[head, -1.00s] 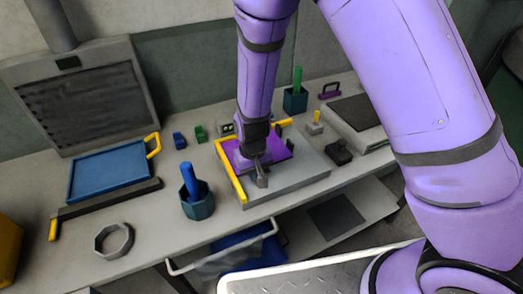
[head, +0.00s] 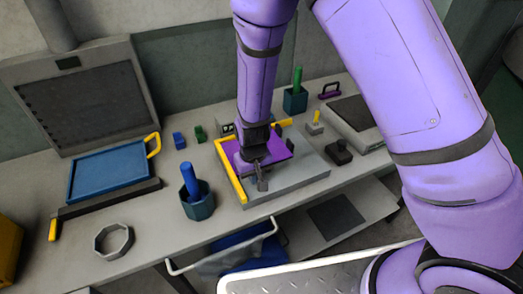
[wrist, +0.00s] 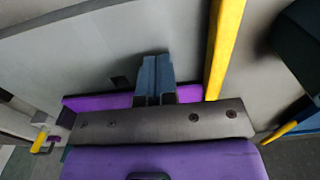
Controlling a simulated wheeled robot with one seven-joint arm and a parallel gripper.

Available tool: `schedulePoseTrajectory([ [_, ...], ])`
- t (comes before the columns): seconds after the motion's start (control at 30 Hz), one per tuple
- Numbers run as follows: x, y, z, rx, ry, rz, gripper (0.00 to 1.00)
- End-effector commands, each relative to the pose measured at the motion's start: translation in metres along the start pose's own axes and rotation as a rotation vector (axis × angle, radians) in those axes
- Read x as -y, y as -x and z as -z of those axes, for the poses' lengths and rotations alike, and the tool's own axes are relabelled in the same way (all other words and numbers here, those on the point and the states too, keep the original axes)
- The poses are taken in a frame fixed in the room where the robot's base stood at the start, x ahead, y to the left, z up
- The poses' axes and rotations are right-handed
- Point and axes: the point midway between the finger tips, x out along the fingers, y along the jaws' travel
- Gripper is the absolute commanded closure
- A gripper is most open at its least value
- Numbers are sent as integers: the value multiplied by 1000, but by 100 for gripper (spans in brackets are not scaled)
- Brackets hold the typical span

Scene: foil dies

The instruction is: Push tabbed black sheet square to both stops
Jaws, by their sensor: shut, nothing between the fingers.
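A flat purple sheet (head: 277,149) lies on the grey plate (head: 300,178); I see no black sheet on this plate. A long yellow stop (head: 231,173) runs along the plate's left side, and a short yellow stop (head: 282,124) is at the back. My gripper (head: 262,184) is shut and empty, low over the front of the sheet, and hides part of it. In the wrist view, its closed fingers (wrist: 155,70) extend past a purple strip of the sheet (wrist: 95,103), beside the yellow stop (wrist: 225,40). I cannot tell whether sheet and stops touch.
A dark cup with a blue handle (head: 197,205) stands left of the plate, and a blue tray (head: 108,172) farther left. A black block (head: 338,152) sits to the right. A cup with a green handle (head: 295,99) is behind.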

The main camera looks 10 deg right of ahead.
Motion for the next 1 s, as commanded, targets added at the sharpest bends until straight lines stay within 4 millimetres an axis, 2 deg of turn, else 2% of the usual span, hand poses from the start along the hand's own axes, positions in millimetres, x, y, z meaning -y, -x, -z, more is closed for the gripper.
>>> schedulePoseTrajectory([
  [0.73, 0, -4, 0, 0, 0, 1, 100],
  [1.0, 0, -4, 7, -1, 0, 0, 100],
])
